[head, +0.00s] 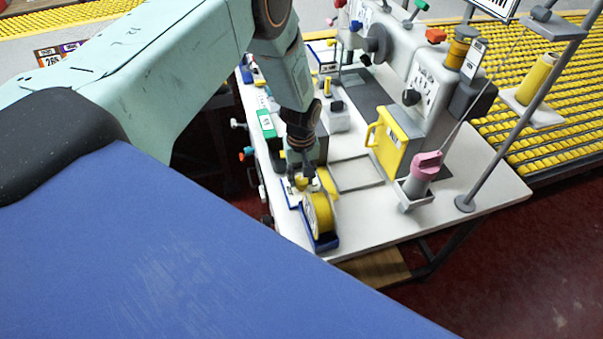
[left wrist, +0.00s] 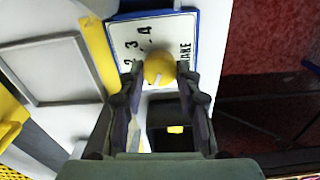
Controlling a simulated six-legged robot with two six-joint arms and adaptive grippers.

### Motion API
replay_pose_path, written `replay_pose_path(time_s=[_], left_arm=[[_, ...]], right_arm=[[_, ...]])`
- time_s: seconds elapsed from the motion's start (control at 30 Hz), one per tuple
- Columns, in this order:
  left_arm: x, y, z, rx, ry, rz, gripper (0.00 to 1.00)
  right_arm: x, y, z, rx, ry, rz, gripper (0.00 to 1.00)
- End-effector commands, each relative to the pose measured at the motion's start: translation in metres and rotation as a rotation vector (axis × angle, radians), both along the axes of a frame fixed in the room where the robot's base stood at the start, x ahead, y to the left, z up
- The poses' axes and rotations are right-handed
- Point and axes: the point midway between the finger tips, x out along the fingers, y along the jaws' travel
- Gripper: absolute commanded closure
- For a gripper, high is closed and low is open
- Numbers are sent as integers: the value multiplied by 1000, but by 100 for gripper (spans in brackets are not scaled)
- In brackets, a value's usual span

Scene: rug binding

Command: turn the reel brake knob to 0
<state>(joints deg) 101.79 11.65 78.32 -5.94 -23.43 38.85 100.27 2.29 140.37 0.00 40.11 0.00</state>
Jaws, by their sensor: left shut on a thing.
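The reel brake knob (left wrist: 159,66) is yellow and round, with a short white mark on its lower part in the left wrist view. It sits on a white dial plate (left wrist: 185,24) with a blue edge; the figures 2, 3 and 4 show beside and above the knob, and part of the word BRAKE at right. The 0 is not visible. My left gripper (left wrist: 158,78) is shut on the knob, one finger on each side. In the head view the left gripper (head: 302,180) reaches down over the plate, beside the yellow reel (head: 320,213). My right gripper is not in view.
The reel stands in a blue holder (head: 325,241) at the table's near corner, close to my gripper. A thin pole rises at right.

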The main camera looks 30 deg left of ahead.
Motion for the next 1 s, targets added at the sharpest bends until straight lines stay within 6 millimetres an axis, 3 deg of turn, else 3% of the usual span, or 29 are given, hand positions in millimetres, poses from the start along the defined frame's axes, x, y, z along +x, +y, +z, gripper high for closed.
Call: replay_pose_path(time_s=[0.77,0.8,1.0], left_arm=[[5,2,3,1,-14,99,98],[5,2,3,1,-14,99,65],[3,1,2,1,-9,98,48]], right_arm=[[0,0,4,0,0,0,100],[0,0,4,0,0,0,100],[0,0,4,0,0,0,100]])
